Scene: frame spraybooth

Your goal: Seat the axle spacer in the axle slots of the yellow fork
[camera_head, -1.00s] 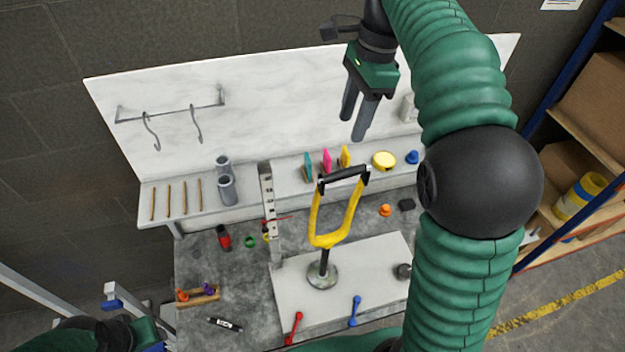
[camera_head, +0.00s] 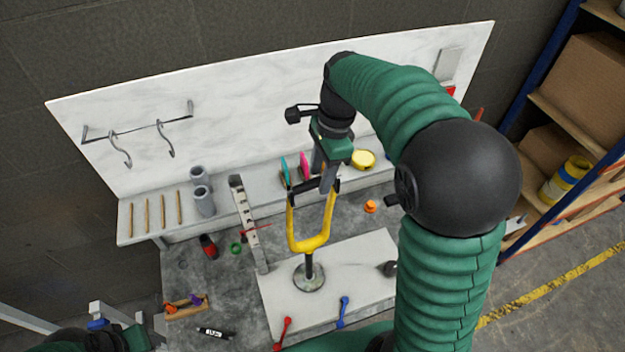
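The yellow fork (camera_head: 311,240) stands upright, prongs up, on a dark post with a round metal base (camera_head: 309,278). A dark bar (camera_head: 298,187), apparently the axle spacer, lies across the two prong tips; its middle is hidden behind my fingers. I cannot tell whether it sits fully in the slots. My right gripper (camera_head: 323,176) points down from above, its fingers at the middle of the bar. Whether they are closed on it is unclear. Part of my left arm shows at the bottom left, with its gripper out of view.
A pale board (camera_head: 350,262) lies under the fork on the grey bench. A perforated metal upright (camera_head: 247,222) stands left of the fork. A shelf behind holds grey cups (camera_head: 203,199) and a yellow round item (camera_head: 363,159). Red (camera_head: 283,331) and blue (camera_head: 343,311) tools lie in front.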

